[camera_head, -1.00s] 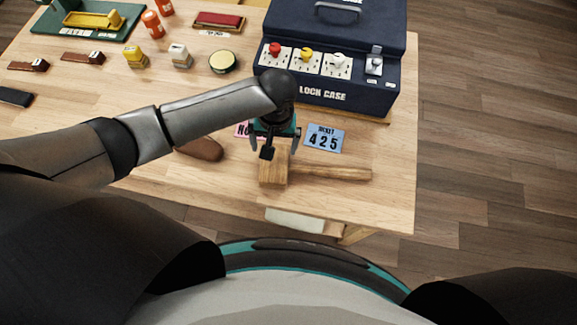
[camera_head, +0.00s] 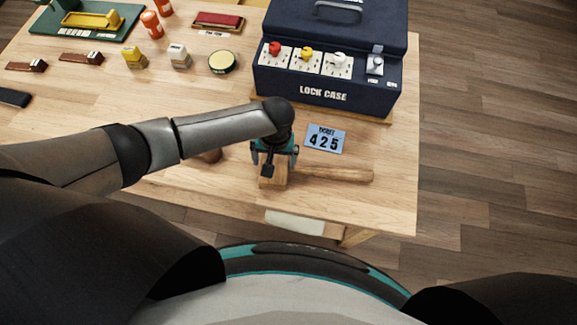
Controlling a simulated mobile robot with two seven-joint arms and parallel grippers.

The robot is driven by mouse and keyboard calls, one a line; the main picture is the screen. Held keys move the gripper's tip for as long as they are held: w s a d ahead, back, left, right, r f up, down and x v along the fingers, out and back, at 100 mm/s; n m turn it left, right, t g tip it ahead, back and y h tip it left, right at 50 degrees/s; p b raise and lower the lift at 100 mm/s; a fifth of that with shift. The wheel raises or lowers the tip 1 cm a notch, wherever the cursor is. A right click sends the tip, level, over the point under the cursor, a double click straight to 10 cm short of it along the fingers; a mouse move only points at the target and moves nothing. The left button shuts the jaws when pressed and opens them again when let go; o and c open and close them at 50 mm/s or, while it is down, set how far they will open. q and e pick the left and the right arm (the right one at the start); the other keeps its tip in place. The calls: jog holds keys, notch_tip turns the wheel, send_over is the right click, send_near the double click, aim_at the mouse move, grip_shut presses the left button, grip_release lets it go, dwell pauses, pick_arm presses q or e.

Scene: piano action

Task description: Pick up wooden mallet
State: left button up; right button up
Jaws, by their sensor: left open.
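The wooden mallet (camera_head: 335,174) lies on the table near its front edge. Its block head (camera_head: 273,179) is at the left and its handle points right. My left gripper (camera_head: 273,168) is open, pointing down over the head, with its fingers to either side of the head's far part. The gripper hides part of the head, and I cannot tell whether the fingers touch it. My right gripper is not in view.
A blue ticket card (camera_head: 325,138) lies just behind the handle. The dark blue lock case (camera_head: 325,93) stands at the back right. Stamps (camera_head: 180,56), a round tin (camera_head: 222,62) and orange bottles (camera_head: 152,25) are at the back left. The table's right front is clear.

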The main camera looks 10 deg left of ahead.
pick_arm(q)
jog(key=shift+f, duration=0.1)
jog(key=c, duration=1.5)
jog(key=shift+c, duration=0.3)
